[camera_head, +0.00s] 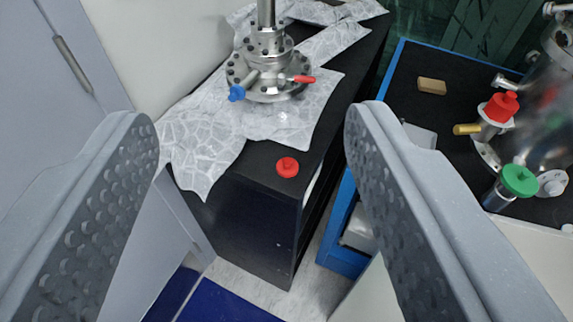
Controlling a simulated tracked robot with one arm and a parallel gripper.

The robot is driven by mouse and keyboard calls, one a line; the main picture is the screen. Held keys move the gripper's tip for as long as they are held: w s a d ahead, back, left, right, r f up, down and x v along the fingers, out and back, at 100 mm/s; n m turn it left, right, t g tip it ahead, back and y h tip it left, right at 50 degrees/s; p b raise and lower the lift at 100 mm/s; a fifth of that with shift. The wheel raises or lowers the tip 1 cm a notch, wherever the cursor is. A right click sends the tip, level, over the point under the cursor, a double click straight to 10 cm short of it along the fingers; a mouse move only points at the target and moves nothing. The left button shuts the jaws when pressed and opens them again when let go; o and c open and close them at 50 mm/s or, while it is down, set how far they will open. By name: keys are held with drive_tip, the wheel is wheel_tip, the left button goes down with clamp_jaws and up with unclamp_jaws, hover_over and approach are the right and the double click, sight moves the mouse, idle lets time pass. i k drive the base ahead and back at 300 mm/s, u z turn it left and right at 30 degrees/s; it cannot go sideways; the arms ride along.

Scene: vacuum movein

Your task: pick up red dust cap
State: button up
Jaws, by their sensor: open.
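The red dust cap (287,167) lies on the front corner of a black bench top (262,172), near its edge. It is a small round disc with a raised knob in the middle. My gripper (252,125) is open, with one finger at the left and one at the right of the view. The cap shows between the two fingers but lies farther off, touching neither. Nothing is held between the fingers. Another red cap (502,106) sits on a metal fitting on the blue-edged cart at the right.
A steel flanged assembly (268,75) with blue and red handles stands on crumpled foil (210,130) behind the cap. A blue-edged cart (345,215) at the right carries a steel vessel, a tan block (432,86) and a green knob (519,180). A grey cabinet (45,90) stands left.

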sight(288, 167)
drive_tip(key=u, duration=2)
drive_tip(key=k, duration=0.85)
drive_tip(key=z, duration=1.25)
drive_tip(key=i, duration=1)
